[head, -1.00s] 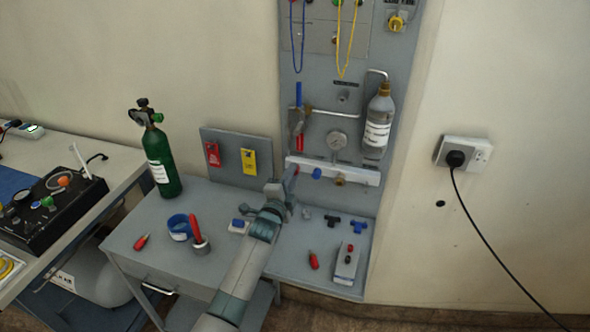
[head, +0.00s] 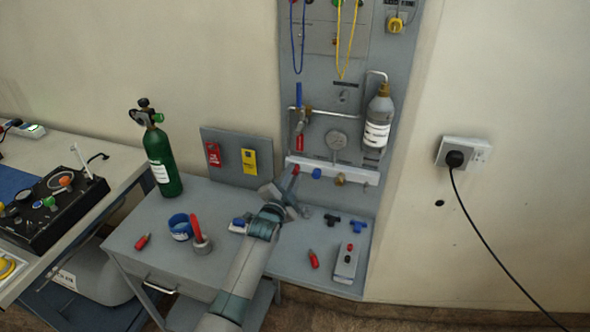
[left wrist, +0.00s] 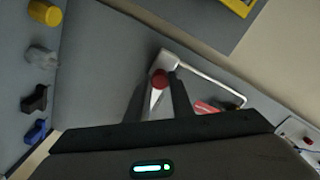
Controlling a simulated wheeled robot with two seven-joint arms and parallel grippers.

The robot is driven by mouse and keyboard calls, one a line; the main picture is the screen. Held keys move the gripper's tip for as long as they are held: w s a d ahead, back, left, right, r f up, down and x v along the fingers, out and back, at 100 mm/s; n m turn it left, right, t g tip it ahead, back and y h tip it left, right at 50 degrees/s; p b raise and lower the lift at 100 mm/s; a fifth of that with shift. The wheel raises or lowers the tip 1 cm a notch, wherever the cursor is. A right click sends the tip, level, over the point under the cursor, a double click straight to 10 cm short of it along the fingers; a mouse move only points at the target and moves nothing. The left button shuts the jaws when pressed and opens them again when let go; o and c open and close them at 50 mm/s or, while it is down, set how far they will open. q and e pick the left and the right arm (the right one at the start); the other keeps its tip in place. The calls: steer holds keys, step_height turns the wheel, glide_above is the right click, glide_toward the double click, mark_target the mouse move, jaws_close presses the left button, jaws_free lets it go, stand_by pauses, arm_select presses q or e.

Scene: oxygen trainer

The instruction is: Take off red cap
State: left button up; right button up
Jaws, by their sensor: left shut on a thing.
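The red cap (head: 296,169) shows at the left part of the white rail (head: 355,174) on the grey panel, just beyond my left fingertips. In the left wrist view the red cap (left wrist: 159,79) sits between the tips of my two dark fingers. My left gripper (head: 291,181) reaches up to the rail and is shut on the red cap. The fingers also show in the left wrist view (left wrist: 159,90). I cannot tell whether the cap is still seated on the rail. My right gripper is not in view.
A blue cap (head: 317,173) and a brass fitting (head: 340,179) are close on the right along the rail. Loose fittings (head: 332,220) and a red-handled tool (head: 197,232) are on the bench below.

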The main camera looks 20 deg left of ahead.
arm_select(q)
steer(key=shift+n, duration=1)
steer(key=shift+n, duration=0.6)
steer(key=o, duration=1)
steer(key=shift+a, duration=0.1)
